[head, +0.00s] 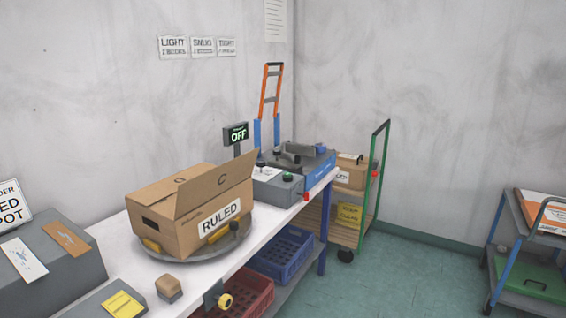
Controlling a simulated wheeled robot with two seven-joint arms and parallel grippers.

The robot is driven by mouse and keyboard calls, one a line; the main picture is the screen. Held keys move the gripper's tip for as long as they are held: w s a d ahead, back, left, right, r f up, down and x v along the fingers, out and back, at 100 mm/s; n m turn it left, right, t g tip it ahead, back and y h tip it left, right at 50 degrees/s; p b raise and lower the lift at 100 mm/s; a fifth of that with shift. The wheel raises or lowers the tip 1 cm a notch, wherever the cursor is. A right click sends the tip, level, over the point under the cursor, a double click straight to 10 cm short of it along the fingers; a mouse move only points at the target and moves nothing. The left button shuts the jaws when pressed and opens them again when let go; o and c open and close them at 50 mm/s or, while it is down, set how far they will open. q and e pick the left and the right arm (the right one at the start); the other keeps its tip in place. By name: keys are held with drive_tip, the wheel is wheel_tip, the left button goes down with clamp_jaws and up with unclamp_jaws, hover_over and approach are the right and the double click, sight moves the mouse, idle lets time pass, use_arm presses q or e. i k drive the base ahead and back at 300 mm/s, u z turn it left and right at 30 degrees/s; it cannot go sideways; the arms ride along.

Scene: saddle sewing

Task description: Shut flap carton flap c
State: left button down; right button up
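The flap carton (168,228) is a brown cardboard box labelled RULED on the side toward the right. It sits on a round grey turntable (206,258) on the white bench. Flap c (212,190), marked with a C, stands up along the edge above the RULED label. The top behind it (168,185) looks closed over and bears a small dark mark I cannot read. The raised flap hides part of the top. Neither of my grippers is in view.
Yellow clamp-like pieces (222,233) sit against the carton's lower side. A small brown block (169,287) lies in front of it on the white bench (140,268). A grey box (48,265) stands left. Grey equipment (277,188) and an OFF display (237,134) stand behind right.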

sight(193, 192)
drive_tip(key=u, duration=0.65)
drive_tip(key=i, duration=0.4)
drive_tip(key=u, duration=0.05)
